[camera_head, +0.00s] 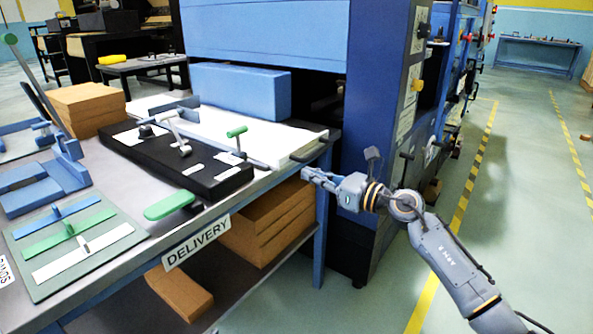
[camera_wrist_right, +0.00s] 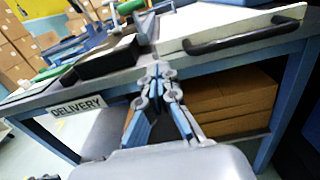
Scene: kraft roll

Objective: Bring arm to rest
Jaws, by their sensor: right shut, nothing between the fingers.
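My right gripper (camera_head: 312,176) is at the right end of the delivery table, in front of its edge. In the right wrist view my right gripper (camera_wrist_right: 160,72) has its fingertips together and holds nothing. It points at the table's front edge, apart from the things on top as far as I can tell. My right arm comes in from the lower right of the head view. My left gripper does not show in either view.
The delivery table (camera_head: 280,186) carries a black block (camera_head: 120,138), a green-handled tool (camera_head: 170,205), and a mat with colored strips (camera_head: 100,262). Brown stacks (camera_head: 270,222) sit on its lower shelf. A blue machine (camera_head: 385,120) stands behind.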

